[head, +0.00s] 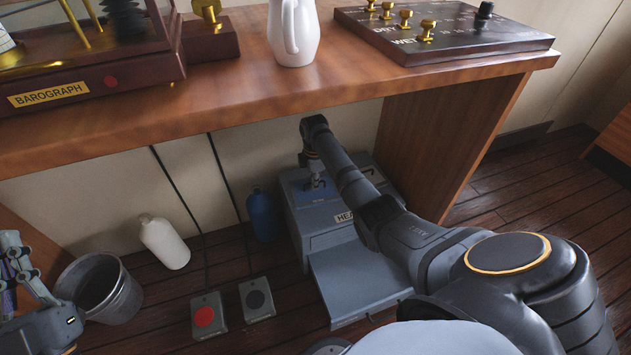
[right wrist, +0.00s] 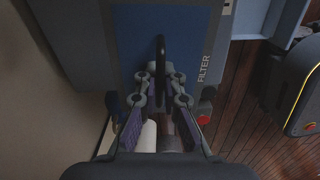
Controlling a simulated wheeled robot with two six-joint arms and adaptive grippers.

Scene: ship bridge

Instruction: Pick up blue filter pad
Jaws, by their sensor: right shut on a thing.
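The blue filter pad (right wrist: 135,40) is a flat blue panel in the top of a grey box, beside the word FILTER in the right wrist view. A dark upright handle (right wrist: 160,50) stands at its middle. My right gripper (right wrist: 160,78) is shut on this handle, with one fingertip on each side. In the head view my right gripper (head: 316,182) points down onto the top of the grey box (head: 325,240), under the desk. My arm hides part of the box. My left gripper (head: 12,255) is at the left edge, away from the pad, its fingers partly cut off.
The desk (head: 300,110) overhangs the box; its side panel (head: 440,140) stands to the right. A grey flap (head: 355,285) extends from the box front.

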